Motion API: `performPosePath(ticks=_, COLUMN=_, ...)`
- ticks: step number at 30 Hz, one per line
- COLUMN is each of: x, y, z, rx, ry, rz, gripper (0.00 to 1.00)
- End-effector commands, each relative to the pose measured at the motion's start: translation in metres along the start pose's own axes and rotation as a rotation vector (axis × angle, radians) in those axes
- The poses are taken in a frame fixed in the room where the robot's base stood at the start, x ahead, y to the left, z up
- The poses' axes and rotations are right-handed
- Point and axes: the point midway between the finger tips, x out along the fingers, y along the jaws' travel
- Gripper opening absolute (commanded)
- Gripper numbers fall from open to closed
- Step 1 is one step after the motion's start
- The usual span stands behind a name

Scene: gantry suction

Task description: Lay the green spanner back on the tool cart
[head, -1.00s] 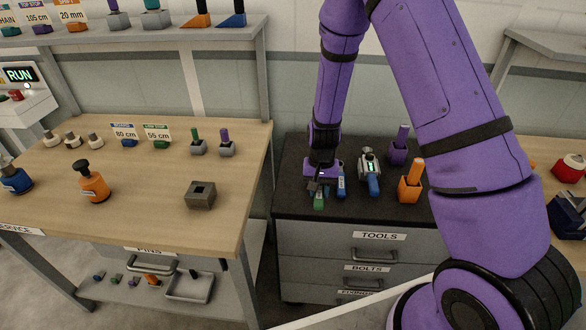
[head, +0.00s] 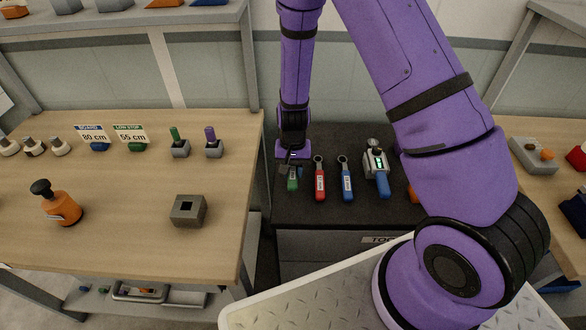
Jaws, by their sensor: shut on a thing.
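The green spanner (head: 292,183) is at the left part of the dark tool cart top (head: 334,213). My gripper (head: 291,167) is above it, shut on its upper end, which the jaws partly hide. I cannot tell whether the spanner touches the cart top. A red spanner (head: 320,184) and a blue spanner (head: 346,183) lie on the cart to its right, side by side and apart from each other.
A grey device with a blue handle (head: 376,164) stands right of the spanners. An orange thing (head: 413,193) is partly hidden by my arm. The wooden bench (head: 120,225) stands close on the left, with a grey square socket block (head: 188,210). The cart's front strip is clear.

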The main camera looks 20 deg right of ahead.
Motion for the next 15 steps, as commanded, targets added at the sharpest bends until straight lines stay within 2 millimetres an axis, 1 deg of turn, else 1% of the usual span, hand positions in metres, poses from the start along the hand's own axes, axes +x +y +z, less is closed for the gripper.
performPosePath(ticks=1, x=0.009, y=-0.003, z=0.003, rx=-0.002, ry=-0.004, rz=0.002, gripper=0.00)
performPosePath(ticks=4, x=0.017, y=-0.006, z=0.004, rx=-0.003, ry=-0.001, rz=0.001, gripper=0.00)
performPosePath(ticks=14, x=0.019, y=-0.006, z=0.004, rx=-0.002, ry=-0.001, rz=0.001, gripper=0.00)
performPosePath(ticks=15, x=0.020, y=-0.006, z=0.004, rx=-0.002, ry=-0.001, rz=0.001, gripper=0.32)
